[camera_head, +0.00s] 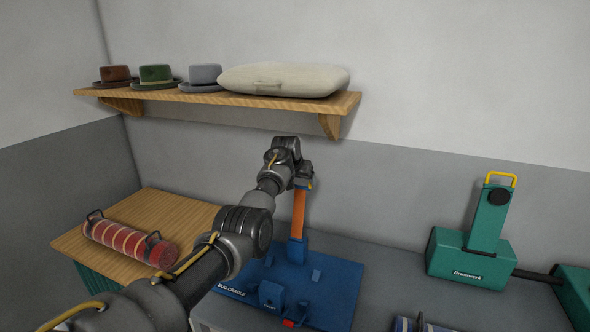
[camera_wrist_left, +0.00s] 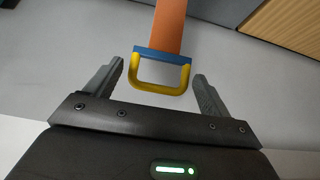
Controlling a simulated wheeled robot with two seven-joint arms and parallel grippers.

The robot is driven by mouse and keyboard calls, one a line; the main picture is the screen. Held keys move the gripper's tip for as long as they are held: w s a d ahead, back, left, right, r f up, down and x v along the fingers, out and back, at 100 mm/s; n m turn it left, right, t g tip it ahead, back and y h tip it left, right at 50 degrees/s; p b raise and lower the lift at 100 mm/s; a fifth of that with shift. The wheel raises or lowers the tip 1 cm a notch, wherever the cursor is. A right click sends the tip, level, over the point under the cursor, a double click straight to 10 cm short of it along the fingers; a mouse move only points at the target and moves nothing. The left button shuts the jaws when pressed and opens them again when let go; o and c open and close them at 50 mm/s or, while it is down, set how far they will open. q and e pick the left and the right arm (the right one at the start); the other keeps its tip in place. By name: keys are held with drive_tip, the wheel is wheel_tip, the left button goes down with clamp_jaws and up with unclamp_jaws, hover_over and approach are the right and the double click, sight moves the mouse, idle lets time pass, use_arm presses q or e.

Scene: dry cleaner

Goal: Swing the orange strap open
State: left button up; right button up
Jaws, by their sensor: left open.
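The orange strap (camera_head: 299,215) stands upright from the blue rug cradle (camera_head: 338,285) in the head view. Its upper end has a blue band and a yellow loop handle (camera_wrist_left: 158,88), clear in the left wrist view, where the orange strap (camera_wrist_left: 168,25) runs up out of the picture. My left gripper (camera_wrist_left: 157,72) is open, with one finger on each side of the yellow handle and a visible gap on both sides. In the head view my left gripper and wrist partly hide the strap's top. My right gripper is not in view.
A red striped roll (camera_head: 130,241) with dark handles lies on a wooden surface (camera_head: 178,209) at left. A shelf (camera_head: 230,97) with several hats and a pale cushion (camera_head: 285,79) hangs above. A green Brummwerk device (camera_head: 470,258) stands on the grey counter at right.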

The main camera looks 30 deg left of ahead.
use_arm(q)
drive_tip(key=b+v, duration=0.3)
drive_tip(key=v, duration=0.5)
drive_tip(key=shift+s+r, duration=0.15)
drive_tip(key=shift+r, duration=0.1)
